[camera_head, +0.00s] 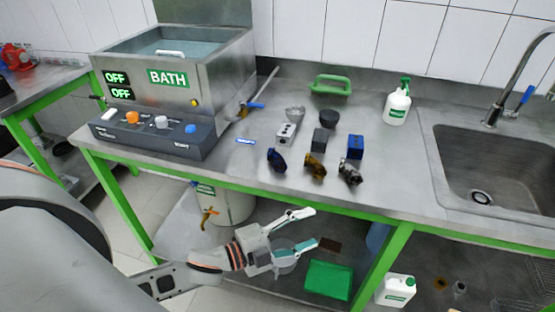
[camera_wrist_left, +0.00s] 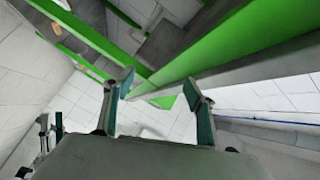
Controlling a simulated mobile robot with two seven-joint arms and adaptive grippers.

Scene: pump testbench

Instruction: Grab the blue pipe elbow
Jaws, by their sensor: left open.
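The blue pipe elbow (camera_head: 277,160) lies on the steel counter near its front edge, leftmost in a row with a brass-coloured elbow (camera_head: 315,166) and a dark metal fitting (camera_head: 349,172). My left gripper (camera_head: 308,229) is open and empty, in front of the counter and below its top, lower than the blue elbow and apart from it. In the left wrist view its two fingers (camera_wrist_left: 158,103) stand spread with nothing between them, facing green frame bars. The elbow does not show in the wrist view. My right gripper is not in view.
The green front rail (camera_head: 240,186) of the counter (camera_head: 230,160) lies between my gripper and the elbow. Behind the elbow stand several small blocks, including a blue one (camera_head: 355,147). A bath unit (camera_head: 190,85) stands left, a sink (camera_head: 500,170) right. A green box (camera_head: 328,280) sits below.

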